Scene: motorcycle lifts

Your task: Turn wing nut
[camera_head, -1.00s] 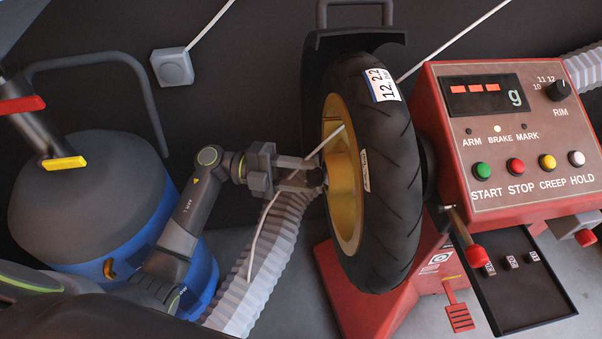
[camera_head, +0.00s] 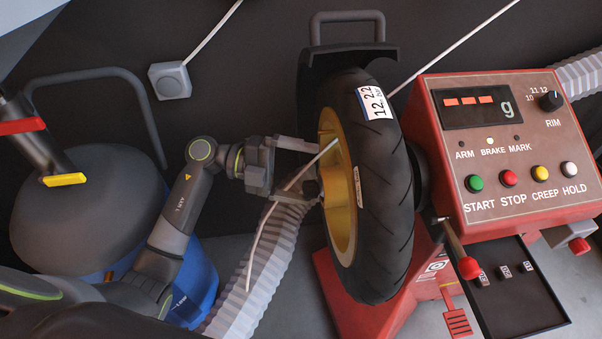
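A black tyre on a gold rim (camera_head: 342,225) is mounted upright on a red balancing machine (camera_head: 500,150). My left gripper (camera_head: 314,168) is at the left face of the wheel, by the hub. Its two fingers are spread apart, one above the other, and nothing shows clasped between them. A small dark piece (camera_head: 311,188) at the hub by the lower finger may be the wing nut; its wings cannot be made out. The gripper and a thin pale rod partly cover the hub. My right gripper is not in view.
A blue and grey drum-shaped vacuum (camera_head: 90,200) stands at the left. A ribbed grey hose (camera_head: 270,255) runs below my gripper. The thin pale rod (camera_head: 262,230) crosses in front of the fingers. A black tray (camera_head: 515,300) is at the lower right.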

